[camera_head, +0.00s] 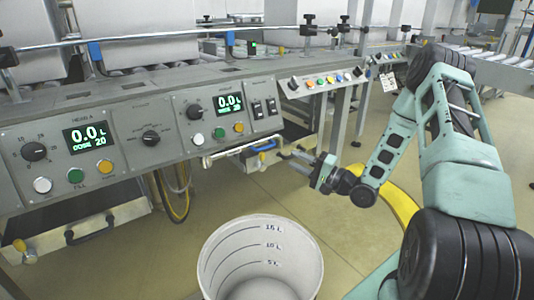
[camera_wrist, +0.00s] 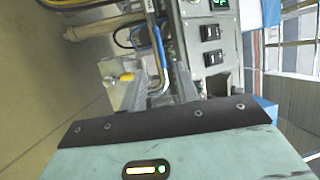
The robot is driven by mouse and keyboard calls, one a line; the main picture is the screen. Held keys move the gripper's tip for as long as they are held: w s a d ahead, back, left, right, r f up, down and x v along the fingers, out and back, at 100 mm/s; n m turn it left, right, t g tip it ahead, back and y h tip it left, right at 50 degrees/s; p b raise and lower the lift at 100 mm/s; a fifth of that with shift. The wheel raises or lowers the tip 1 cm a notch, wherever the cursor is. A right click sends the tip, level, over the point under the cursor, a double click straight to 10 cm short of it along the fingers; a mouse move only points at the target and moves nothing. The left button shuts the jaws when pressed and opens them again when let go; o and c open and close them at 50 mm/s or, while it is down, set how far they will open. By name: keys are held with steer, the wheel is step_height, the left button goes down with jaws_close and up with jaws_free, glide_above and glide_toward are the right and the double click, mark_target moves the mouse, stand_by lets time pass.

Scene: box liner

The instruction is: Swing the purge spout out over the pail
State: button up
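The white pail (camera_head: 227,262), marked with litre lines, stands open and empty-looking on the floor in the head view. A pale pipe (camera_head: 222,154) runs under the filler panel and looks like the purge spout; a blue grip (camera_head: 266,146) is at its right. The spout lies above and behind the pail, along the machine front. My gripper (camera_head: 288,152) is open, just right of the blue grip. In the wrist view, a blue bar (camera_wrist: 158,45) lies ahead of and partly between my open fingers (camera_wrist: 160,82). I cannot tell whether they touch it.
The control panel (camera_head: 150,137) with lit displays, knobs and buttons stands close above the spout. A yellow-orange knob (camera_wrist: 127,77) shows beside the fingers in the wrist view. A drawer-like tray (camera_head: 85,225) juts out at left. The floor (camera_head: 285,198) between pail and gripper is clear.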

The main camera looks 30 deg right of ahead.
mark_target(266, 147)
steer(key=shift+b+x, duration=2.35)
steer(key=shift+x, duration=3.5)
steer(key=shift+f, duration=0.1)
jaws_close()
